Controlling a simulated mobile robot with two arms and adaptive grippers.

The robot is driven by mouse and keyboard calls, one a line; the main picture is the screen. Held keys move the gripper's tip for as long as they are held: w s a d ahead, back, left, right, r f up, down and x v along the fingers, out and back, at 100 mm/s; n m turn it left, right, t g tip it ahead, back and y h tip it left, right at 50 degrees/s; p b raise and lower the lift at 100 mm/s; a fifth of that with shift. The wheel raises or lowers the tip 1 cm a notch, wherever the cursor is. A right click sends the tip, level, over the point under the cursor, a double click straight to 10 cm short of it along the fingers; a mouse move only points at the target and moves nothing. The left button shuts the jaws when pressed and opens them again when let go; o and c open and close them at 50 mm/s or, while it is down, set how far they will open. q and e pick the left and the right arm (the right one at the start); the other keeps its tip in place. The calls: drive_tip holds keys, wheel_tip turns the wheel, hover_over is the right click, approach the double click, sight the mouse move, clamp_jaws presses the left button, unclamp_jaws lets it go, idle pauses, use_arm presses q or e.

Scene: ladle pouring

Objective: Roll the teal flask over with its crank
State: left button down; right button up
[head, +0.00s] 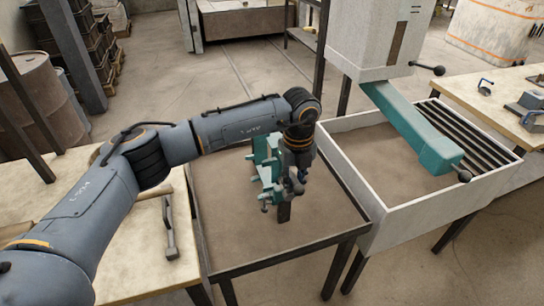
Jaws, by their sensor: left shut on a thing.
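The teal flask (264,157) stands in the middle of the head view, over the dark-framed sand bed. It is upright and narrow, with small teal clamps and lugs along its lower side. My left gripper (299,177) points down at its right side and hides part of it. The gripper is shut on the crank, which is mostly hidden behind the fingers and hard to make out. A dark post (284,212) shows below the flask. My right gripper is out of view.
A sand bed (310,232) lies under the flask. At right, a pale sand box (415,217) stands below a teal swing arm (412,128) with black knobs. A hammer-like tool (170,228) lies on the left bench (125,262). A rusty drum (35,98) stands far left.

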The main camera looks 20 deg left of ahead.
use_arm(q)
drive_tip(key=w+d+f+b, duration=0.5)
drive_tip(key=d+f+b, duration=0.3)
drive_tip(key=f+b, duration=0.2)
drive_tip(key=shift+b, duration=0.45)
drive_tip(key=c, duration=0.9)
unclamp_jaws()
drive_tip(key=shift+w+d, duration=0.1)
drive_tip(key=shift+d, duration=0.1)
drive_tip(key=shift+a, duration=0.1)
idle(0.4)
